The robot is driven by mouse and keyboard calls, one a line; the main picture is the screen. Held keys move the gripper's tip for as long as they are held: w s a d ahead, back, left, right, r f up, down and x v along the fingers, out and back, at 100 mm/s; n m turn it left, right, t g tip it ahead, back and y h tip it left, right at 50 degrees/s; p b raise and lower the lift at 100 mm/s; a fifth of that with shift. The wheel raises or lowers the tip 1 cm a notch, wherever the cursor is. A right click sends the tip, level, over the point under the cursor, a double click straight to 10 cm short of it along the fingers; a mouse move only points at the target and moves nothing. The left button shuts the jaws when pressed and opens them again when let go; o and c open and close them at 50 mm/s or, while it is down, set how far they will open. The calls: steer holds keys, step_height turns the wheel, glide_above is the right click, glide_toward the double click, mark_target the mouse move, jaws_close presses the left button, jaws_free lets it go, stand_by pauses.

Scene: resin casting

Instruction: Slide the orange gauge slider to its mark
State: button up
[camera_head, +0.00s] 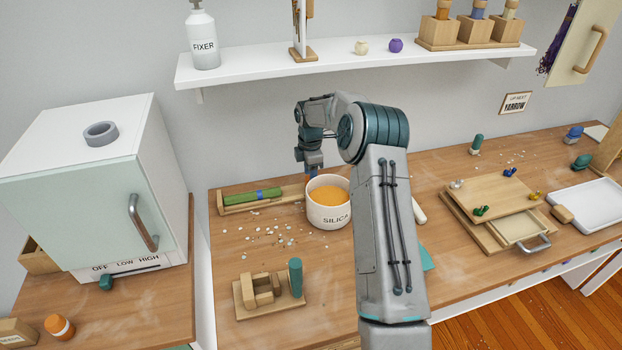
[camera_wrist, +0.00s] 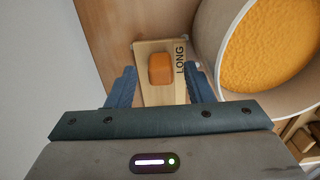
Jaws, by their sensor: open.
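In the wrist view, the orange slider (camera_wrist: 161,69) sits on a pale wooden gauge strip (camera_wrist: 155,95) lettered LONG. My gripper (camera_wrist: 161,78) is open, with one blue finger on each side of the slider and a visible gap on both sides. The lower part of the strip is hidden behind my gripper body. I cannot make out a separate mark line. In the head view, my gripper (camera_head: 313,172) points down at the back of the bench, just behind the bowl. The slider is not discernible there.
The white SILICA bowl (camera_head: 328,215) of orange grains stands close beside the gauge, right in the wrist view (camera_wrist: 222,50). A wooden tray (camera_head: 232,208) with a green, blue-banded stick lies left of it. White crumbs and a wooden fixture (camera_head: 245,305) are in front.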

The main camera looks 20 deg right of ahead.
step_height(320, 180, up, 5)
steer(key=shift+d+r, duration=0.1)
steer(key=shift+r, duration=0.1)
stand_by(0.3)
